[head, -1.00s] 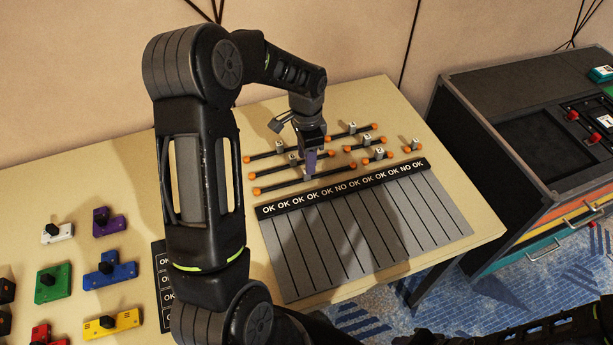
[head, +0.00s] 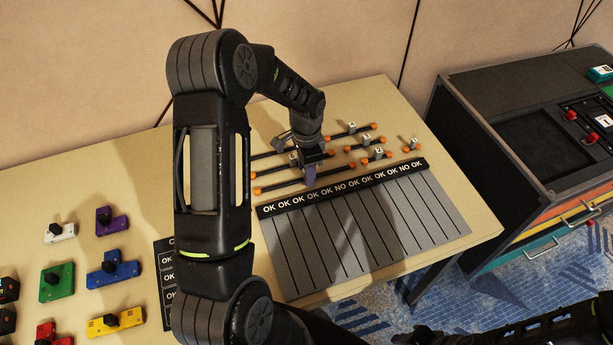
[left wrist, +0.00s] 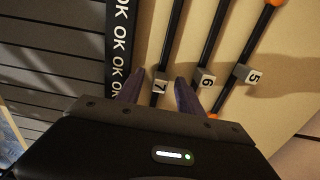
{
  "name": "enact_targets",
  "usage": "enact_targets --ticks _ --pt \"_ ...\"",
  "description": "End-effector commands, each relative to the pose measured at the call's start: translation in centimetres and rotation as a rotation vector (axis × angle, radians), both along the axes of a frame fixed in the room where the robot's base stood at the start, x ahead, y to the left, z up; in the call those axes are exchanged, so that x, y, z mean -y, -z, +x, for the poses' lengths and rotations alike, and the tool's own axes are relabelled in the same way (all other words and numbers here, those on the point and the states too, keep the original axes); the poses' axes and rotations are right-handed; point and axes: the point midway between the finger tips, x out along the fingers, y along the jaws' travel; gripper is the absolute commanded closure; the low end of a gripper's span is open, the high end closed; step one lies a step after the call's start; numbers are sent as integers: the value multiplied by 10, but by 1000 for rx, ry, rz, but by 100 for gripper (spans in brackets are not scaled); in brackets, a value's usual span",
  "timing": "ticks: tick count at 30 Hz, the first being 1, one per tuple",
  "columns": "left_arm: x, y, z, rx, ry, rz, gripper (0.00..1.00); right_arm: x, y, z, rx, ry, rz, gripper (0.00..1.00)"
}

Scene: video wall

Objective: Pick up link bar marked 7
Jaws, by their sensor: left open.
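The link bar marked 7 (left wrist: 171,50) is a thin black rod with a grey block labelled 7 at its middle. In the head view this bar (head: 280,186) is the nearest of the rods, with orange ends, just behind the OK strip. My left gripper (head: 309,180) is over its middle and hides the block there. In the left wrist view the left gripper (left wrist: 158,88) is open, one finger on each side of the 7 block. I cannot tell whether a finger touches it. My right gripper does not show.
The bar marked 6 (left wrist: 213,40) lies close beside the right finger in the wrist view, with the bar marked 5 (left wrist: 264,43) beyond. The OK strip (head: 400,172) and slotted grey board (head: 365,230) lie in front. Coloured blocks (head: 55,283) stand at left.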

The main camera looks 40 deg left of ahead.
Motion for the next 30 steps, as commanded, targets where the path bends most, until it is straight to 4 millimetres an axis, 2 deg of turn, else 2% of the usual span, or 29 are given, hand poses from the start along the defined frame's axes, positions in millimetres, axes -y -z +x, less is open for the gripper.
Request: enact_targets --ticks 7,23,30 --pt "0 0 0 0 0 0 57 0 0 0 0 0 0 64" --pt "0 0 0 0 0 0 100 0 0 0 0 0 0 64" --pt "0 0 0 0 0 0 100 0 0 0 0 0 0 64"
